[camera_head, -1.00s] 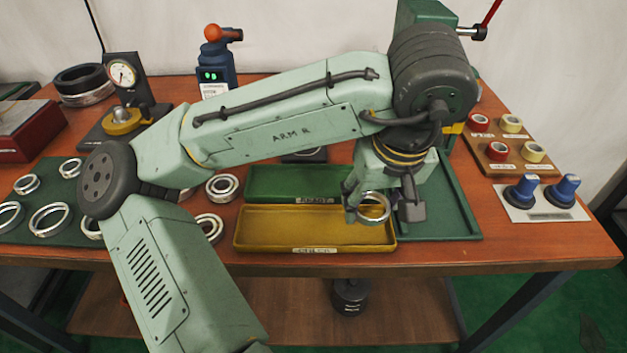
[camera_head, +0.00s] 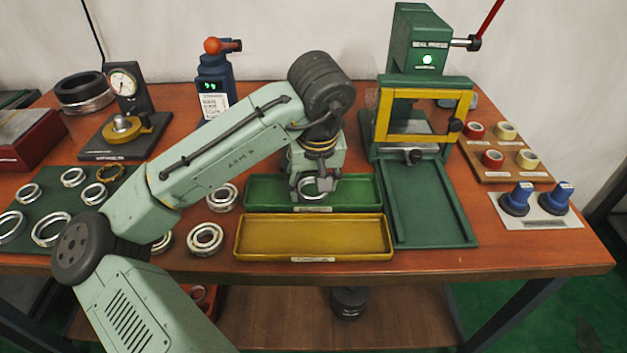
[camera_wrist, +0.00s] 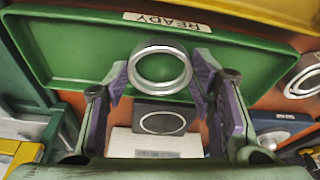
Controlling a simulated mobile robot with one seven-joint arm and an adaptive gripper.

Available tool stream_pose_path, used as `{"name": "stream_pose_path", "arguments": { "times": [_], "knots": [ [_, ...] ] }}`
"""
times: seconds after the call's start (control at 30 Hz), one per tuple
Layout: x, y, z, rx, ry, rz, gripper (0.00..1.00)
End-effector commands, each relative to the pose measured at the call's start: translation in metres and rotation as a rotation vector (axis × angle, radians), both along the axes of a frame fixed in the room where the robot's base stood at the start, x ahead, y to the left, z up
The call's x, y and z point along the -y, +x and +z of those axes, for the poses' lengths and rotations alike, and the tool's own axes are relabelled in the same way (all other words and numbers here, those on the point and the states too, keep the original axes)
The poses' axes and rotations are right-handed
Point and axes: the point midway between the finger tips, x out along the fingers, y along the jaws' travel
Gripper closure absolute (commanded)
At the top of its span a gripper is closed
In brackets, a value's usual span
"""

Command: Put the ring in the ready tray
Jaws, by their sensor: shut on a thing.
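The ready tray (camera_head: 357,190) is the green tray behind the yellow tray; its label reads READY in the wrist view (camera_wrist: 75,45). My gripper (camera_head: 313,187) is over the tray's middle in the head view. It is shut on a silver ring (camera_wrist: 160,68), with a finger at each side of it. The ring (camera_head: 313,195) also shows in the head view. The wrist view shows it in front of the tray's green floor and edge. I cannot tell how far above the floor it is.
The yellow tray (camera_head: 313,237) lies in front of the ready tray. A green press (camera_head: 420,50) with a yellow guard stands to the right. Loose bearings (camera_head: 206,238) lie left of the trays. A blue device (camera_head: 214,75) and a dial gauge stand (camera_head: 122,80) are behind.

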Motion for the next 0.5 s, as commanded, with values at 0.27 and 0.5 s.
{"name": "stream_pose_path", "arguments": {
  "times": [0.27,0.5],
  "knots": [
    [0.0004,0.0002,-0.0017,0.002,-0.001,0.001,0.81],
    [0.0003,0.0002,-0.0035,0.002,-0.001,0.0,0.4]
  ]
}}
